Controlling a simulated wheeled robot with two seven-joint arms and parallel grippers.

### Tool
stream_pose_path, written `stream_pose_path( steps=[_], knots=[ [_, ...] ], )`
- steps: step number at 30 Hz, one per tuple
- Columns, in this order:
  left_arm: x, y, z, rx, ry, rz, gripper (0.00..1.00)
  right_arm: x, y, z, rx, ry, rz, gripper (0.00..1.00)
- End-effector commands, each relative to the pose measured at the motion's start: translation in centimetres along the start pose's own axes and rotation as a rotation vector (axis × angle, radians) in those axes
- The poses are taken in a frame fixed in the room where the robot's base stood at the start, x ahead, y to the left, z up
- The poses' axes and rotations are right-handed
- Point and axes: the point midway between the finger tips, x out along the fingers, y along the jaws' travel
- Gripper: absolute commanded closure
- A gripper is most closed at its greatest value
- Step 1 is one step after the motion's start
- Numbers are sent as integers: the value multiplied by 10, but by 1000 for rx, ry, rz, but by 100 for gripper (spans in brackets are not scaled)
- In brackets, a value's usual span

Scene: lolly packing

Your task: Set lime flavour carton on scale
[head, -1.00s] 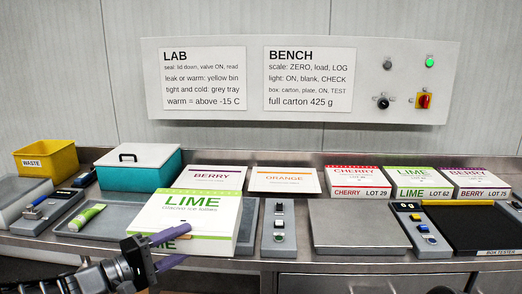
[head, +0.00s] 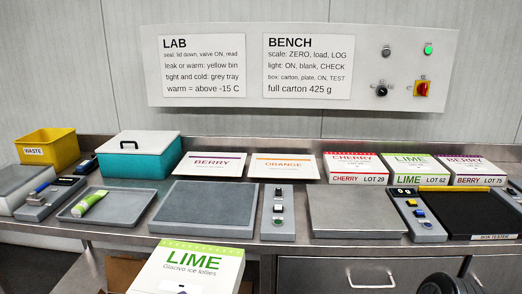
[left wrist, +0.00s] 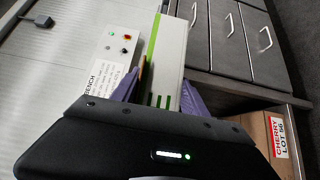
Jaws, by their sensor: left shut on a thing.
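A white carton with a green stripe and "LIME" on it (head: 190,265) is low in the head view, in front of the bench edge and cut off by the frame. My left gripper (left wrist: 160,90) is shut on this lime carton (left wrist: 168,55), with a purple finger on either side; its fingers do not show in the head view. The scale's bare grey plate (head: 357,212) is right of centre on the bench, clear of the carton. Its display (head: 404,192) reads 0 g. My right gripper's fingers are not seen.
A dark grey pad (head: 204,210) lies empty left of a button panel (head: 278,213). Cherry (head: 358,167), lime (head: 415,168) and berry (head: 474,171) cartons stand behind the scale. A black box tester (head: 480,215) is at right, a grey tray (head: 130,207) at left.

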Motion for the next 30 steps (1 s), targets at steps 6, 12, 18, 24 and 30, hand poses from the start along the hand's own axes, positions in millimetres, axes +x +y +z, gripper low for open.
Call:
stream_pose_path(
  steps=[6, 12, 18, 24, 30],
  knots=[
    [-14, -40, 14, -3, -23, 1, 87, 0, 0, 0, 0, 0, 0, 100],
    [-17, -48, 18, -7, -30, 3, 87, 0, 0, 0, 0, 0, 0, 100],
    [-16, -49, 19, -13, -31, 4, 87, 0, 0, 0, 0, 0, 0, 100],
    [-17, -48, 18, -5, -29, 2, 87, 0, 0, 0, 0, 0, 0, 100],
    [-16, -46, 17, 1, -28, 1, 87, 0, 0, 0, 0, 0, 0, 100]
  ],
)
